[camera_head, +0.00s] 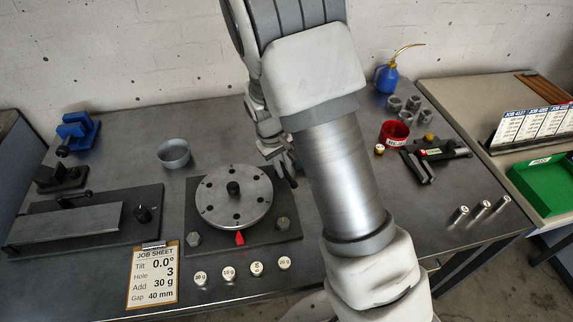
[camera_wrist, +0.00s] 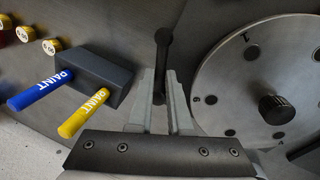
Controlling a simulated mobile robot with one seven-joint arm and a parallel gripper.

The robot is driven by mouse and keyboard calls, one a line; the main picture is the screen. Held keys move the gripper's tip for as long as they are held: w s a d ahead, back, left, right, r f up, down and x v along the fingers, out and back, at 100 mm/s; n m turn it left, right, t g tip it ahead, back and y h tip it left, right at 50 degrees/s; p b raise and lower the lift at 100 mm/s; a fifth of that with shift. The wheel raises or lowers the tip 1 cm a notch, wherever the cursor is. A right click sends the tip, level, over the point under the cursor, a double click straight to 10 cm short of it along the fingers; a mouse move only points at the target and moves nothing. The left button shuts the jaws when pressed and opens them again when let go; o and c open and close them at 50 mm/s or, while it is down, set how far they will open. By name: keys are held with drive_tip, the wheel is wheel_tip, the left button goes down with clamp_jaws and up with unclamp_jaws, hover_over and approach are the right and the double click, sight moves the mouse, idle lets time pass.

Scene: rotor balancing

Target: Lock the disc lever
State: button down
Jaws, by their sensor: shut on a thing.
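The round grey disc (camera_head: 218,205) lies on a dark base plate, with small holes and a black centre knob (camera_head: 233,188). It also shows at the right of the wrist view (camera_wrist: 228,75). The dark disc lever (camera_wrist: 162,55) stands beside the disc, its rounded end pointing up in the wrist view. My gripper (camera_wrist: 161,82) is shut on the lever, which runs between its two fingers. In the head view my gripper (camera_head: 284,160) is at the disc's right edge, small and partly hidden by my arm. The lever's lower part is hidden by the fingers.
A dark block (camera_wrist: 98,72) with blue and yellow paint markers stands left of my gripper in the wrist view. A red pointer (camera_head: 240,238) and hex bolts sit by the disc. A job sheet (camera_head: 153,275) and several small weights lie in front. A grey bowl (camera_head: 174,154) stands behind left.

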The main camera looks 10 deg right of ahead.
drive_tip(key=shift+a+m+g, duration=0.2)
drive_tip(key=shift+a+m, duration=0.1)
drive_tip(key=shift+m, duration=0.65)
drive_tip(key=shift+a+m+g, duration=0.2)
drive_tip(key=shift+a+m, duration=0.05)
drive_tip(key=shift+m, duration=0.7)
drive_tip(key=c, duration=1.1)
unclamp_jaws()
drive_tip(key=shift+a, duration=0.1)
drive_tip(key=a+r, duration=0.1)
drive_tip(key=r, duration=0.4)
drive_tip(key=a+r+p, duration=0.1)
drive_tip(key=r, duration=0.5)
drive_tip(key=a+r+p, duration=0.1)
drive_tip(key=r, duration=0.5)
drive_tip(key=shift+a+r, duration=0.1)
drive_tip(key=shift+a, duration=0.05)
